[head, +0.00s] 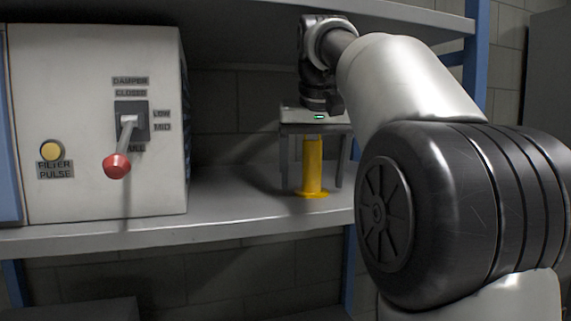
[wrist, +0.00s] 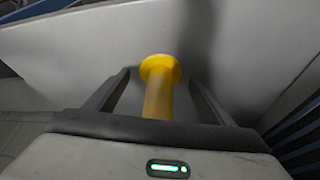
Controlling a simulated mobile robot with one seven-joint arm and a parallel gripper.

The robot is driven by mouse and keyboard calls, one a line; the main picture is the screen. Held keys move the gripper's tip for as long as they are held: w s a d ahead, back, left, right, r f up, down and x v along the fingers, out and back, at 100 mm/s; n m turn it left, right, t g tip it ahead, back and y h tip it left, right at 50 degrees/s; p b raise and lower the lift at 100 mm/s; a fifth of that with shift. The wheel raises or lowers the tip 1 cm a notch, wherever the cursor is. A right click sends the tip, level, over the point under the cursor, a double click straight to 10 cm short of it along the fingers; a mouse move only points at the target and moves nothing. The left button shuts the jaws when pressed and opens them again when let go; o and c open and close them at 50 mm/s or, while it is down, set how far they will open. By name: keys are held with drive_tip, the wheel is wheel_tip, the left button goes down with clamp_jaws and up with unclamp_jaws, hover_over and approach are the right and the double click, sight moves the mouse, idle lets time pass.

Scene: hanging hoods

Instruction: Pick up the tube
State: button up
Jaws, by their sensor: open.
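The yellow tube (head: 313,164) stands upright on the grey shelf, with a wide round flange at its foot. My gripper (head: 311,186) points down over it, with one finger on each side of the tube. The fingers are open, and I see gaps between them and the tube. In the wrist view the tube (wrist: 158,98) lies between the two fingers of my gripper (wrist: 159,76), with its flange beyond. The tube's top end is hidden behind the gripper body.
The grey shelf (head: 238,200) is bare around the tube. A white control box (head: 80,190) stands to the left, with a red-knobbed lever (head: 117,166) and a yellow button (head: 50,151). An upper shelf (head: 240,52) hangs overhead. A blue post (head: 470,65) stands at the right.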

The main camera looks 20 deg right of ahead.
drive_tip(key=shift+s+f, duration=0.1)
drive_tip(key=shift+f, duration=0.2)
drive_tip(key=c, duration=1.2)
drive_tip(key=shift+c, duration=1)
drive_tip(key=shift+r, duration=0.15)
